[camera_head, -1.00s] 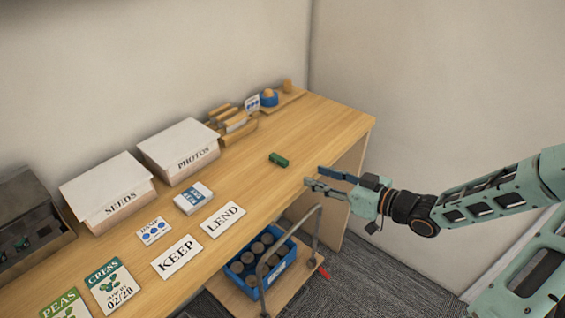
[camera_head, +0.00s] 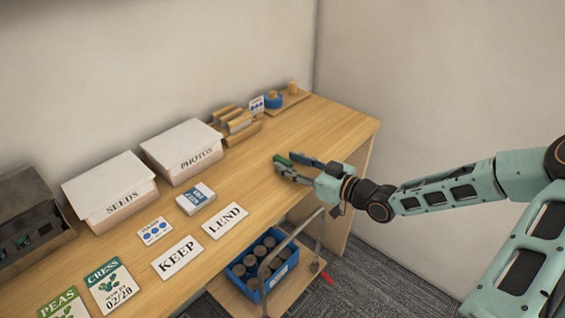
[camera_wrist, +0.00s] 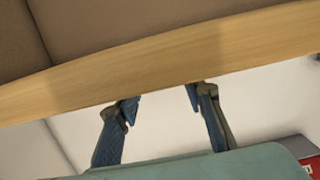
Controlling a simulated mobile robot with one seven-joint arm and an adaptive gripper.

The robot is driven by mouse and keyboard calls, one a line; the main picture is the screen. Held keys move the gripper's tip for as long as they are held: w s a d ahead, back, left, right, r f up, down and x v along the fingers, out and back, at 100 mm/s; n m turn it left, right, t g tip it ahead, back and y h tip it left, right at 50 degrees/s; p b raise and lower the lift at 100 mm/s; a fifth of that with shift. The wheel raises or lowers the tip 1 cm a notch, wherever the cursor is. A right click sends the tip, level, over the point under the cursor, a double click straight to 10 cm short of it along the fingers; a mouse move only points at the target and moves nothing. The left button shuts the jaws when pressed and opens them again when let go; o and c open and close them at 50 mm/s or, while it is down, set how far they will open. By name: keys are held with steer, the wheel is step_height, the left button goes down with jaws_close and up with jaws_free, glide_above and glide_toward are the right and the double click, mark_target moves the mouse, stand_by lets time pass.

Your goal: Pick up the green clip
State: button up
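The green clip (camera_head: 283,160) lies on the wooden table (camera_head: 250,182), toward its right end. It is partly hidden by my gripper in the head view and I cannot make it out in the wrist view. My gripper (camera_head: 284,163) is at the clip, with its blue fingers apart. The fingers also show spread in the wrist view (camera_wrist: 164,94), with nothing seen between them. I cannot tell whether a finger touches the clip.
Behind stand the SEEDS box (camera_head: 108,190), the PHOTOS box (camera_head: 182,150) and a wooden rack (camera_head: 238,126). KEEP (camera_head: 178,257) and LEND (camera_head: 225,220) cards lie at the front. A blue crate (camera_head: 262,262) sits below the table's front edge.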

steer(key=shift+w+a, duration=0.25)
steer(key=shift+a, duration=0.1)
steer(key=shift+c, duration=0.3)
steer(key=c, duration=0.8)
steer(key=shift+r, duration=0.1)
